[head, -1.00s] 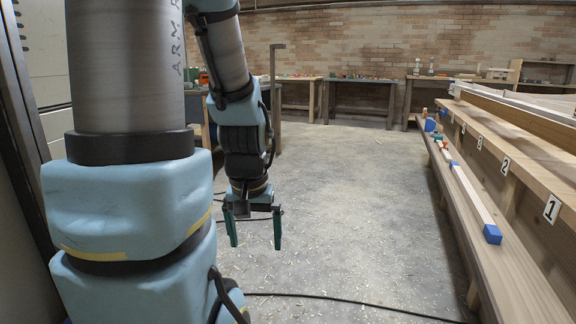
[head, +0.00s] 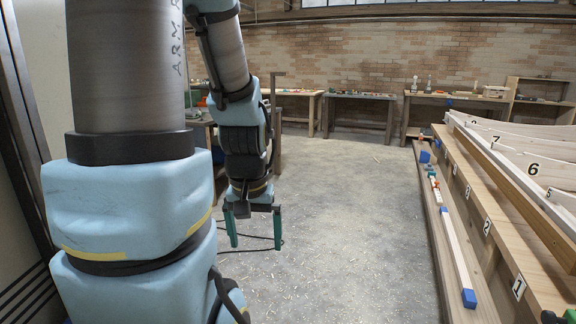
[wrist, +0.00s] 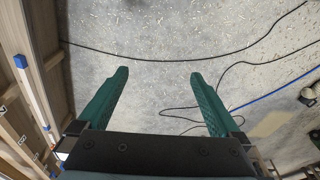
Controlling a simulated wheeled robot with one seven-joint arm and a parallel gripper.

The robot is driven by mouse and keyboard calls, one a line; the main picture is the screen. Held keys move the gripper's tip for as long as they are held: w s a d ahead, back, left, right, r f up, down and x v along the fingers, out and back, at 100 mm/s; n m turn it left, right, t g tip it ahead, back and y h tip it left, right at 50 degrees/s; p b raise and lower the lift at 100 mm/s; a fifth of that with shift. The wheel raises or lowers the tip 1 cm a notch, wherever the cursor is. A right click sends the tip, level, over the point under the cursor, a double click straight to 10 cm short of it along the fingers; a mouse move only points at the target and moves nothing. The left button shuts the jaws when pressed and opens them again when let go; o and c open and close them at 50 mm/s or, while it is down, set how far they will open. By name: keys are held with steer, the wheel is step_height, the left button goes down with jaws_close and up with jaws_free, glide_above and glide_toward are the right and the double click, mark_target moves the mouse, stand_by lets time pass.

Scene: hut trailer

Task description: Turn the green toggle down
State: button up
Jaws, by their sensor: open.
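My gripper (head: 255,228) hangs over the concrete floor with its two teal fingers apart and nothing between them. In the wrist view my gripper (wrist: 160,78) is also open and empty, with floor and cables beyond the fingers. I cannot clearly make out a green toggle. A small dark and green object (head: 569,316) is cut off at the bottom right corner of the head view, on the bench side, well right of my gripper. I cannot tell whether it is the toggle.
A long wooden bench (head: 510,250) with numbered plates runs along the right, with a blue-ended bar (head: 457,250) on its lower ledge. Worktables (head: 357,97) stand at the far brick wall. Black cables (wrist: 170,60) lie on the floor. The middle floor is clear.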

step_height(320, 180, up, 3)
steer(key=shift+f+p, duration=0.15)
steer(key=shift+p, duration=0.5)
